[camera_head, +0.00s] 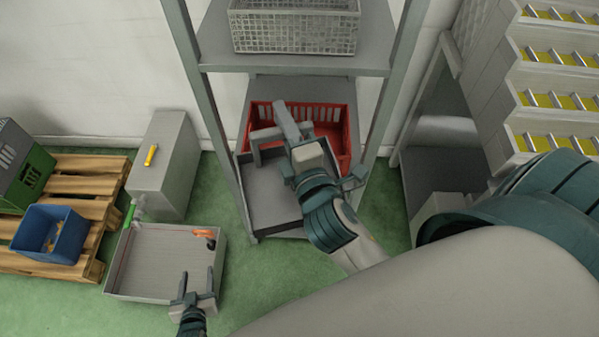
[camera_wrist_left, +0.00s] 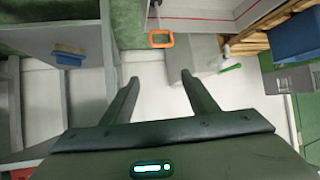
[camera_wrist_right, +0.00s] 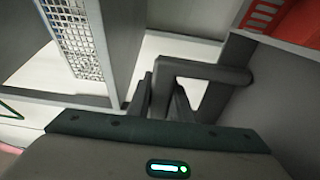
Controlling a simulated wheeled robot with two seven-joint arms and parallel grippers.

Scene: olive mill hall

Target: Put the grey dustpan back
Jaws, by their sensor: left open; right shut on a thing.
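The grey dustpan has a squared, loop-like grey handle (camera_head: 266,135), also seen in the right wrist view (camera_wrist_right: 200,70). My right gripper (camera_head: 292,140) is shut on it, in front of the red crate. The fingers are close together in the right wrist view (camera_wrist_right: 163,98). A dark grey, rimmed pan-like surface (camera_head: 266,200) lies below the handle; my arm hides part of it, and I cannot tell if it belongs to the dustpan or the shelf. My left gripper (camera_head: 195,290) is open and empty at the front edge of the floor tray, its fingers apart in the left wrist view (camera_wrist_left: 160,92).
The rack's red crate (camera_head: 335,118) stands behind my right gripper, below a wire basket (camera_head: 295,27). Rack posts (camera_head: 215,130) flank it. The grey floor tray (camera_head: 150,297) holds an orange-handled thing (camera_head: 205,237). A blue bin (camera_head: 50,233) stands on a pallet (camera_head: 85,185). Green floor lies between.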

